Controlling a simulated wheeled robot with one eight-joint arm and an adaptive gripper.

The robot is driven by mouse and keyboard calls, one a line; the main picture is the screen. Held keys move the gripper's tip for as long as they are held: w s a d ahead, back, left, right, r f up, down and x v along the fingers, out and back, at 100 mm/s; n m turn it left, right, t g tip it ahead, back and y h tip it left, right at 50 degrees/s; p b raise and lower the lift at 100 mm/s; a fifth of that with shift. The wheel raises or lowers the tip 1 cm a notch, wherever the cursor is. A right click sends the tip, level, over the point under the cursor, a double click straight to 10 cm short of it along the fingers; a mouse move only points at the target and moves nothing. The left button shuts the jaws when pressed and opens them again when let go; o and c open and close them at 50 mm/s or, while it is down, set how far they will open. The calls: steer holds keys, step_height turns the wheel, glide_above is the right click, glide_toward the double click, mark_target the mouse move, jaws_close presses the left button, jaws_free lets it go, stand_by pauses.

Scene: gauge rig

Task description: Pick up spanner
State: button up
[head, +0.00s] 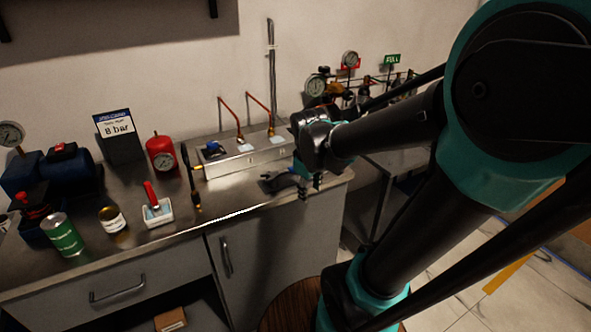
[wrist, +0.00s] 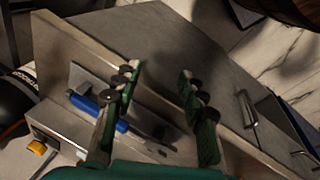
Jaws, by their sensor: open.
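The spanner (wrist: 84,102) has a blue handle and a grey metal head. It lies on the steel bench top near the front edge; the left finger hides part of its handle in the wrist view. In the head view a small grey tool (head: 272,182), apparently the spanner, lies near the bench's right end, partly hidden by my gripper (head: 308,182). My gripper is open and also shows in the wrist view (wrist: 160,72), its fingers apart with nothing held between them. The gripper is above the bench edge; its exact height over the spanner is hard to tell.
A white tray (head: 158,214) with a red-handled item, a green can (head: 62,234) and a red gauge vessel (head: 161,155) stand to the left. A cabinet (head: 262,245) is below; a round wooden top (head: 285,310) is in front.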

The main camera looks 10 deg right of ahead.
steer(key=w+a+r+n+h, duration=0.1)
steer(key=w+a+r+n, duration=0.2)
steer(key=r+n, duration=0.25)
steer(key=w+a+r+n+g+h, duration=0.1)
steer(key=w+a+r+n, duration=0.1)
steer(key=w+r+n, duration=0.3)
steer(key=w+a+r+n+h, duration=0.1)
steer(key=w+a+r+n, duration=0.15)
steer(key=r, duration=0.45)
steer(key=n, duration=0.1)
glide_above(291, 168)
step_height(291, 168, down, 11)
steer(key=shift+s+f, duration=0.1)
steer(key=shift+x, duration=2.6)
steer(key=shift+a, duration=0.15)
steer(key=shift+c, duration=0.3)
jaws_close()
